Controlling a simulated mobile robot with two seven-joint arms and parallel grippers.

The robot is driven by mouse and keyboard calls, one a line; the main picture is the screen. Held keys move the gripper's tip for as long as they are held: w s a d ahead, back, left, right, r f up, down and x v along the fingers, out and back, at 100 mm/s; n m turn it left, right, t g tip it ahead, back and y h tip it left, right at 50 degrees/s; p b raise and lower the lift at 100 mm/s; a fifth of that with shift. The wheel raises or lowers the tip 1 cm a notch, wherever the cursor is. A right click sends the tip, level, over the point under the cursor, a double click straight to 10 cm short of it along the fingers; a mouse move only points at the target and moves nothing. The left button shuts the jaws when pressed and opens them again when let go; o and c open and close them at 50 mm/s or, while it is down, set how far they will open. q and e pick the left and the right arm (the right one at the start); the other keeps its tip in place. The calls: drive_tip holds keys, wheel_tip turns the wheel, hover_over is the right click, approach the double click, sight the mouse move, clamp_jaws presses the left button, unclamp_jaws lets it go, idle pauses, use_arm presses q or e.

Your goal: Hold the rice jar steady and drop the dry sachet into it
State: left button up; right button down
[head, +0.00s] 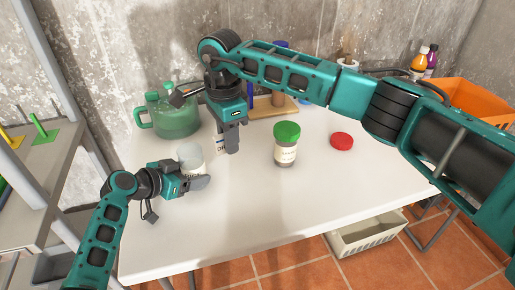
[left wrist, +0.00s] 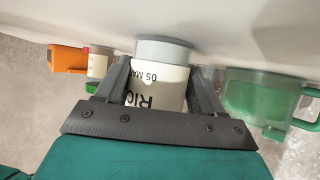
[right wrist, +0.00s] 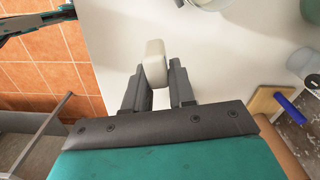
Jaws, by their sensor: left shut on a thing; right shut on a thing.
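The rice jar (head: 190,153) stands upright on the white table at the left. Its label (left wrist: 158,90) reads upside down in the left wrist view. My left gripper (head: 196,181) is shut around the jar, one finger on each side (left wrist: 163,88). The jar's rim (right wrist: 207,4) is cut off in the right wrist view. Its inside is hidden.
A green-lidded jar (head: 286,145) and a red lid (head: 342,141) stand to the right. A green jug (head: 176,122) is behind the rice jar. A wooden board (head: 268,109) with upright pieces is at the back. The table's front (head: 240,225) is clear.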

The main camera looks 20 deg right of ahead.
sight(194, 146)
drive_tip(key=w+a+m, duration=0.1)
drive_tip(key=a+m, duration=0.1)
drive_tip(key=m, duration=0.1)
drive_tip(key=w+a+r+m, duration=0.1)
drive_tip(key=a+m, duration=0.1)
drive_tip(key=m, duration=0.1)
drive_tip(key=w+a+m, duration=0.1)
drive_tip(key=a+m, duration=0.1)
drive_tip(key=m, duration=0.1)
drive_tip(key=shift+w+a+r, duration=0.2)
drive_tip(key=shift+w+a, duration=0.1)
drive_tip(key=shift+w, duration=0.05)
drive_tip(key=shift+w+a+r+m, duration=0.1)
drive_tip(key=shift+a+m, duration=0.2)
drive_tip(key=shift+m, duration=0.35)
drive_tip(key=shift+w+a+r+m, duration=0.1)
drive_tip(key=shift+a+m, duration=0.15)
drive_tip(key=shift+m, duration=0.4)
wheel_tip(194, 146, down, 5)
drive_tip(key=shift+f, duration=0.1)
drive_tip(key=shift+s+f, duration=0.1)
